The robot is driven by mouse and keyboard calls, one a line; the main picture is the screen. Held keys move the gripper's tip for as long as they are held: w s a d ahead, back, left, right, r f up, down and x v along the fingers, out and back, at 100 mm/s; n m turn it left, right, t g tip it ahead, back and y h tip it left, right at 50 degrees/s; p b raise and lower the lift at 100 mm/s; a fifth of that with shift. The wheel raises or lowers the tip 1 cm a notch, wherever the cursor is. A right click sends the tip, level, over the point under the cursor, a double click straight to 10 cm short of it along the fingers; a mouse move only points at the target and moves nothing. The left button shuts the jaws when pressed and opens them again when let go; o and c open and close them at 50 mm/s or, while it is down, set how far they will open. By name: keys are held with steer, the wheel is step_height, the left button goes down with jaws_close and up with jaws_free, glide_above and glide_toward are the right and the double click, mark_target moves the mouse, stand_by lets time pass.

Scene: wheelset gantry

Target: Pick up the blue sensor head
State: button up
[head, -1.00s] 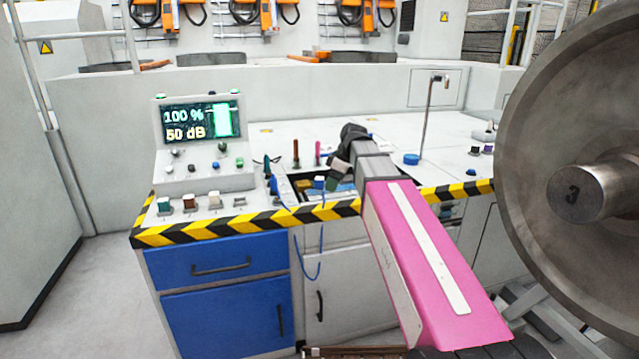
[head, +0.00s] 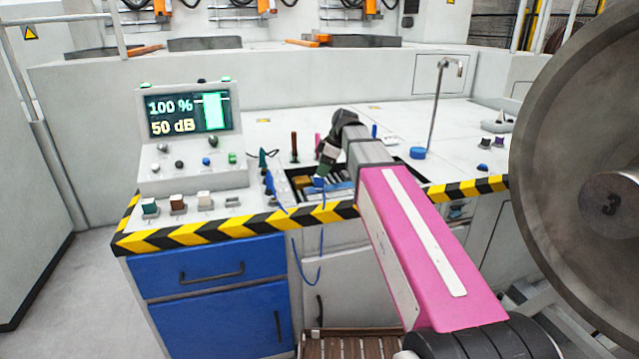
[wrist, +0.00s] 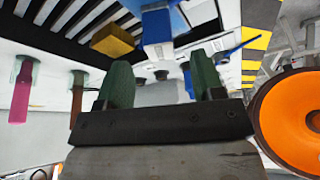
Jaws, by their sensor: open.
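The blue sensor head (head: 319,183) sits over the dark slotted opening at the counter's front edge, with a thin blue cable on it. In the wrist view it is a blue block (wrist: 157,27) just beyond my fingertips, its upper part cut off by the frame. My gripper (head: 326,160) is just above it in the head view. In the wrist view my gripper (wrist: 162,78) has its two green fingers apart, with nothing clearly held between them. Whether a finger touches the sensor head cannot be told.
A yellow block (wrist: 112,40) lies on the slotted rack beside the sensor head. A blue cable (head: 320,240) hangs over the striped counter edge (head: 230,230). A control box with display (head: 188,135) stands left, and a large steel wheel (head: 575,150) right.

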mark_target(317, 181)
steer(key=shift+x, duration=3.15)
steer(key=shift+d, duration=0.15)
steer(key=c, duration=1.1)
